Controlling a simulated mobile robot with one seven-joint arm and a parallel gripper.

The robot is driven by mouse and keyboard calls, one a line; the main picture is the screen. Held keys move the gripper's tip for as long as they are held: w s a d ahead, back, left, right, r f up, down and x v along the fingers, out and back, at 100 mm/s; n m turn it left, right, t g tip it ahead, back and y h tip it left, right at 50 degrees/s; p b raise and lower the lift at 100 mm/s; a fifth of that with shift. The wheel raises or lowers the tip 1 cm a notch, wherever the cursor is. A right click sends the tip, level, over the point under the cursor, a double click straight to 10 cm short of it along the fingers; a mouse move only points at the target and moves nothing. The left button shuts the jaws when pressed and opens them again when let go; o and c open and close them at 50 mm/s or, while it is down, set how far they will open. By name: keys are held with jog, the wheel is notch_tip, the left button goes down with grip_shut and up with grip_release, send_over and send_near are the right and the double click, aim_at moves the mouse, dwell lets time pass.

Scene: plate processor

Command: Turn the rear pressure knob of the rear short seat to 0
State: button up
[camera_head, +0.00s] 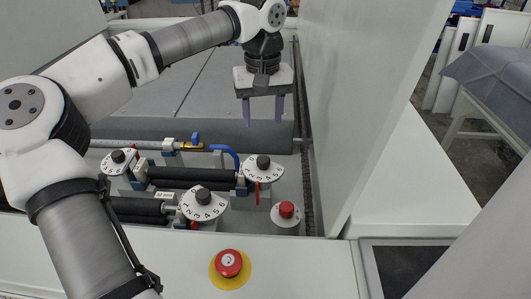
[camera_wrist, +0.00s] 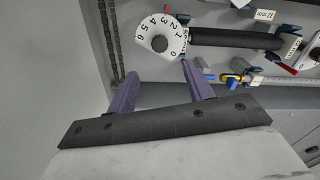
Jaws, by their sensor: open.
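My gripper (camera_head: 263,124) hangs fingers-down in the head view, its two purple fingers apart and empty. It appears above and behind a white numbered dial with a dark knob (camera_head: 263,161) at the right rear. In the wrist view, a dial with a dark knob (camera_wrist: 160,43) lies just beyond the open fingers (camera_wrist: 158,75), marked from 0 to 6. A second dial with a dark knob (camera_head: 118,156) is at the left, and a third (camera_head: 203,196) is nearer the front. I cannot tell from any label which knob belongs to the rear short seat.
Black rollers (camera_head: 188,174) run between the dials. A red knob (camera_head: 287,209) and a red emergency button (camera_head: 229,262) are in front. A tall white panel (camera_head: 365,90) stands close at the right.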

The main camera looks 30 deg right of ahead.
aim_at(263, 159)
notch_tip(263, 159, down, 13)
jog(key=p, duration=0.3)
jog(key=shift+r, duration=0.2)
jog(key=shift+c, duration=0.4)
jog(key=c, duration=0.9)
